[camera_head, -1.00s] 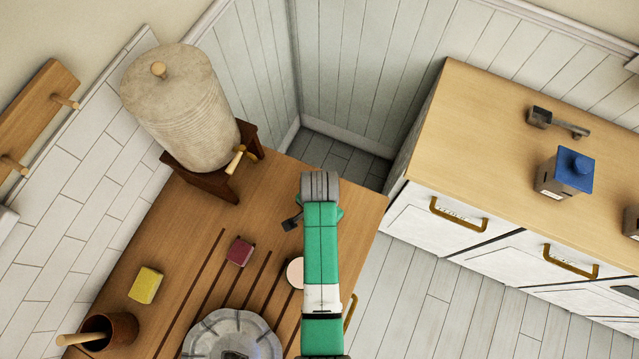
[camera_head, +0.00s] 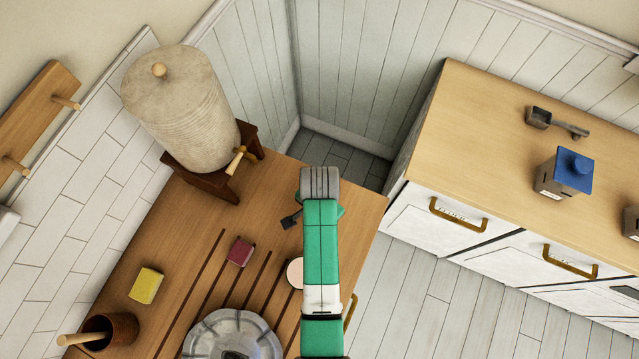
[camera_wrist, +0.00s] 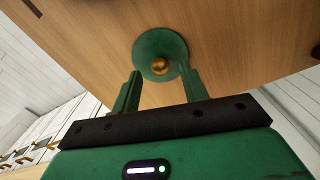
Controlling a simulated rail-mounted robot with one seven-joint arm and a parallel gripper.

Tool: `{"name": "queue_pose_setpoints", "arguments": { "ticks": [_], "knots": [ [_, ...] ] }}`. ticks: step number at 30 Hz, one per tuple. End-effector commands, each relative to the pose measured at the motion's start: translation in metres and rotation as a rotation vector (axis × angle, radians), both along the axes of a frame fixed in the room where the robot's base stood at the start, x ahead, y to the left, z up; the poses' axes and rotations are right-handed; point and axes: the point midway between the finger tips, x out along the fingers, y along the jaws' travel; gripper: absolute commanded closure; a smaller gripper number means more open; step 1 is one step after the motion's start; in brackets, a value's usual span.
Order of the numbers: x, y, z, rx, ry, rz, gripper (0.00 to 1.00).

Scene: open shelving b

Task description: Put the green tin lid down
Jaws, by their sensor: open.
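The fingers look apart from the knob. In the head view my green arm covers the fingertips and most or all of the lid.
On the counter are a maroon block (camera_head: 240,251), a yellow block (camera_head: 146,285), a pale round piece (camera_head: 296,273), a small dark object (camera_head: 291,220) and a fluted grey dish (camera_head: 232,338). A large beige urn (camera_head: 180,105) stands at the back. The counter's right edge is close.

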Motion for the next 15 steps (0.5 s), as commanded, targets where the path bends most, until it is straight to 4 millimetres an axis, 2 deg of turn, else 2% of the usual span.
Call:
{"name": "queue_pose_setpoints", "arguments": {
  "ticks": [1, 3, 7, 12, 15],
  "knots": [
    [0.001, 0.0, 0.016, 0.0, -0.005, 0.0, 0.56],
    [0.001, 0.0, 0.034, 0.0, -0.005, 0.0, 0.56],
    [0.001, 0.0, 0.064, 0.0, -0.004, 0.0, 0.56],
    [0.001, 0.0, 0.087, 0.0, -0.003, 0.0, 0.56],
    [0.0, 0.0, 0.091, 0.0, 0.0, 0.0, 0.56]
  ]
}}
